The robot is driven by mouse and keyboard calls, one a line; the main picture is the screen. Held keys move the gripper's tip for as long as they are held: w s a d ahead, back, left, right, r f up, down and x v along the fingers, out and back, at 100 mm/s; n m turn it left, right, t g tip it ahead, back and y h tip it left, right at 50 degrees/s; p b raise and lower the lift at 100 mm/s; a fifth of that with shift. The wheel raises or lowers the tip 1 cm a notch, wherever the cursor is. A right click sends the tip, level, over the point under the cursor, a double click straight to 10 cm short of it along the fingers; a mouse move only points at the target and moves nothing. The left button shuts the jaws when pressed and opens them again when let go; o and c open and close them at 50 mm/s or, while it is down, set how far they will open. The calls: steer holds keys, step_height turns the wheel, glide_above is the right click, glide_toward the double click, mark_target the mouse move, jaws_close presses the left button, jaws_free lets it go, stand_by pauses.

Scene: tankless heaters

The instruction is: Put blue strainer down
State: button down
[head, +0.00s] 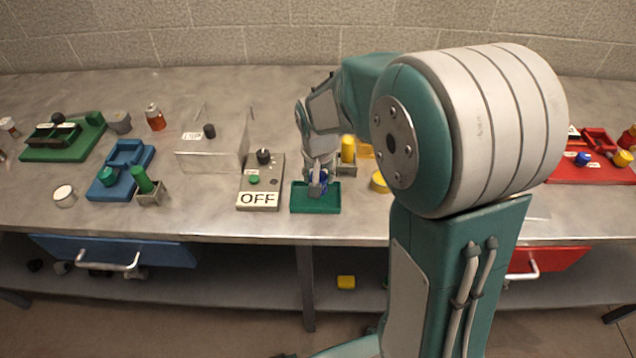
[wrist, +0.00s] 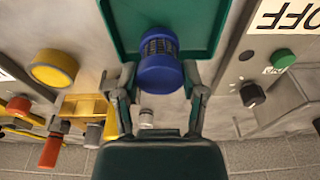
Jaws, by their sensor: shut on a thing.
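The blue strainer (wrist: 160,68) has a blue cap and a ribbed grey metal body. My gripper (wrist: 163,92) is shut on it, with one finger at each side. The strainer is over the green tray (wrist: 118,28); I cannot tell whether it touches the tray floor. In the head view, my gripper (head: 318,188) points down at the green tray (head: 316,208), and only a small bit of the blue strainer (head: 324,178) shows between the fingers.
A grey box with an OFF label (head: 258,199) stands just left of the tray. A yellow-capped part in a grey holder (head: 347,150) stands close behind it on the right. A blue fixture (head: 122,170) is farther left, and a red tray (head: 600,172) is far right.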

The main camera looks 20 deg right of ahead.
steer(key=f, duration=0.2)
steer(key=shift+a+f, duration=0.2)
steer(key=shift+f, duration=0.1)
steer(key=shift+a, duration=0.55)
steer(key=c, duration=0.5)
jaws_free()
steer(key=shift+d+f, duration=0.1)
steer(key=o, duration=0.3)
steer(key=shift+d, duration=0.15)
steer(key=shift+o, duration=0.2)
steer(key=shift+d, duration=0.3)
steer(key=shift+a, duration=0.1)
